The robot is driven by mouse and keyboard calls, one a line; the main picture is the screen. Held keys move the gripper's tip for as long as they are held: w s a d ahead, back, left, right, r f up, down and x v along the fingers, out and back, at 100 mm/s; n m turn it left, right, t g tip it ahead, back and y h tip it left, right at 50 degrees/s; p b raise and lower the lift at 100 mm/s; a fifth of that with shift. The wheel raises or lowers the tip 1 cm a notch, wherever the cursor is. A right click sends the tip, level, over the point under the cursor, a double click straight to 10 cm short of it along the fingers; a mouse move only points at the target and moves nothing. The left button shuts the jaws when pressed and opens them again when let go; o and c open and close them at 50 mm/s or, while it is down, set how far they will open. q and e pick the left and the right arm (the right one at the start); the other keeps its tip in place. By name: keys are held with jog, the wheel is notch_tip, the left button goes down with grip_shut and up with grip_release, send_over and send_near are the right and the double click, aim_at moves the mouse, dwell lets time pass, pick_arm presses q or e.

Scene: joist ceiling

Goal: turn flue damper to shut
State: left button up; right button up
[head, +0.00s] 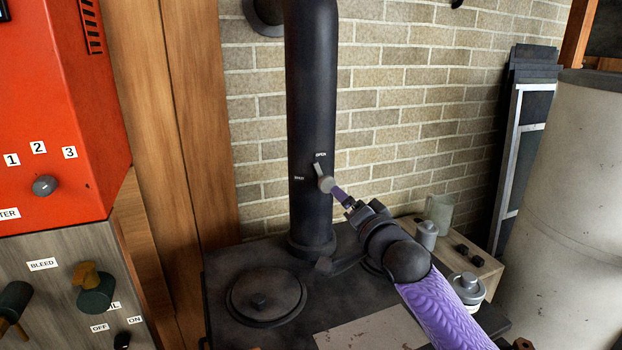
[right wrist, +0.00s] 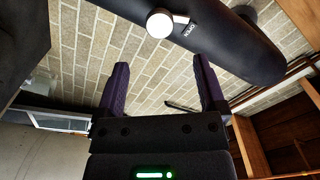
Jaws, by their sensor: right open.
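The black flue pipe (head: 310,95) rises from the stove top. Its damper handle (head: 322,178) is a small lever with a pale round hub, pointing up at the OPEN label (head: 320,155). A second, smaller label (head: 299,178), apparently SHUT, is left of the handle. My right gripper (head: 338,192) is just right of the hub. In the right wrist view, the purple fingers of my gripper (right wrist: 161,68) are spread with nothing between them. The round damper hub (right wrist: 160,24) lies beyond the fingertips, apart from them. My left gripper is in neither view.
The dark stove top (head: 225,280) has a round lid (head: 265,296). A red panel (head: 70,120) and a valve board (head: 50,250) are at left. Brick wall stands behind the pipe.

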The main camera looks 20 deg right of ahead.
aim_at(329, 185)
jog(key=w+b, duration=0.1)
jog(key=w, duration=0.1)
jog(key=w+b, duration=0.1)
jog(key=w, duration=0.2)
jog(key=w+b, duration=0.2)
jog(key=w, duration=0.1)
jog(key=shift+w+d+f, duration=0.1)
jog(key=shift+d+f, duration=0.15)
jog(key=shift+d, duration=0.05)
jog(key=shift+w+r+b, duration=0.15)
jog(key=shift+w+b, duration=0.2)
jog(key=shift+w, duration=0.15)
jog(key=shift+w+r, duration=0.1)
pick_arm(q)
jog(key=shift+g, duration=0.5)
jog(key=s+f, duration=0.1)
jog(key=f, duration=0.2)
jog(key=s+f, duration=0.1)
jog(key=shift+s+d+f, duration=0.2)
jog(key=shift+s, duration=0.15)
pick_arm(e)
grip_shut()
